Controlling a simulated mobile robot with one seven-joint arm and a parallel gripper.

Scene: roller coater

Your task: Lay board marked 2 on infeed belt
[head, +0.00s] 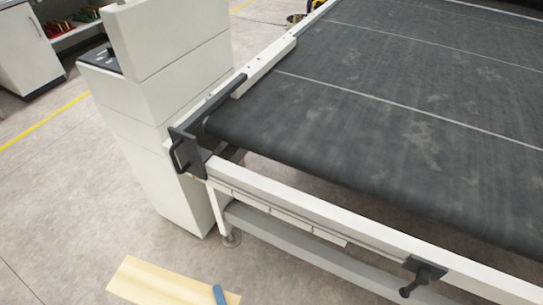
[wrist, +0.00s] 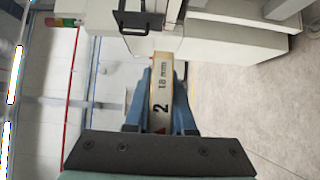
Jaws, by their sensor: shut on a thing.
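The board marked 2 (wrist: 160,92) is pale wood. In the wrist view its narrow edge faces me, with "2" and "18 mm" printed on it. My gripper (wrist: 162,84) is shut on this edge, a blue finger on each side. In the head view the board (head: 160,283) shows at the bottom, left of centre, cut off by the frame, with one blue fingertip (head: 219,294) on it. The infeed belt (head: 390,120) is wide, dark and scuffed, with thin pale lines across it. The visible belt is bare. The board is apart from it, on the near side of the white front rail (head: 310,212).
A white machine cabinet (head: 165,85) stands left of the belt. A black bracket with a handle (head: 185,150) sits at the belt's near left corner, and a black clamp knob (head: 420,275) on the front rail. Open floor (head: 80,190) lies to the left.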

